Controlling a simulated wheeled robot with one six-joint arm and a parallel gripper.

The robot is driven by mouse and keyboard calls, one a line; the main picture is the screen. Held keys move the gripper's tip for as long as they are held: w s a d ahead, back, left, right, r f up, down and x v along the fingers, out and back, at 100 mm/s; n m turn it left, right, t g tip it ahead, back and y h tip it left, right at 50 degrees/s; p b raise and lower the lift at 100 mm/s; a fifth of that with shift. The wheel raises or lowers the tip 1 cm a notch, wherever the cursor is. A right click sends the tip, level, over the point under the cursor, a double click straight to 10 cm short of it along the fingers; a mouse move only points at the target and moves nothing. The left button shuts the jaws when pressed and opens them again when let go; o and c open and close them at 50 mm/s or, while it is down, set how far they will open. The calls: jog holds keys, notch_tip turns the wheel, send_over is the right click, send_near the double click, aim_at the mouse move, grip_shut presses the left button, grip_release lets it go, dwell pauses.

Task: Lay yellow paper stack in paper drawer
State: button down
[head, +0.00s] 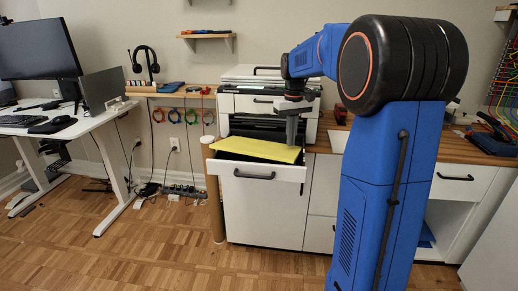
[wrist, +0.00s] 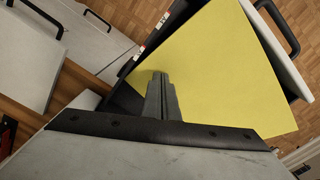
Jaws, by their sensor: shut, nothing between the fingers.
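The yellow paper stack (head: 257,149) lies flat and skewed at the open paper drawer (head: 262,173), near the level of its rim. My gripper (head: 292,143) points down over the right part of the stack. Its fingers (wrist: 160,78) are together and empty in the wrist view; whether the tips touch the paper is unclear.
A white printer (head: 265,103) stands behind and above the drawer. A wooden counter (head: 325,130) runs to the right. A white standing desk (head: 70,125) with a monitor is at the left. The floor (head: 160,235) before the drawer is clear.

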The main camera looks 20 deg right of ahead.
jog(key=shift+w+d, duration=0.65)
dwell(1.0)
dwell(0.4)
jog(key=shift+r, duration=3)
jog(key=shift+t, duration=0.6)
jog(key=s+a, duration=0.2)
jog(key=s, duration=0.1)
jog(key=s+a, duration=0.5)
jog(key=s, duration=0.1)
jog(key=shift+a+r, duration=0.15)
jog(key=shift+a, duration=0.25)
jog(key=s+a+f+t, duration=0.1)
jog(key=s+a+f, duration=0.3)
jog(key=s, duration=0.4)
jog(key=s+a+f+t, duration=0.1)
jog(key=s+a+f, duration=0.3)
jog(key=s, duration=0.5)
jog(key=s+a+f+t, duration=0.1)
jog(key=s+a+f, duration=0.3)
jog(key=s+f, duration=0.2)
jog(key=shift+s+n+t, duration=0.3)
jog(key=shift+s+n, duration=0.1)
jog(key=shift+s, duration=0.75)
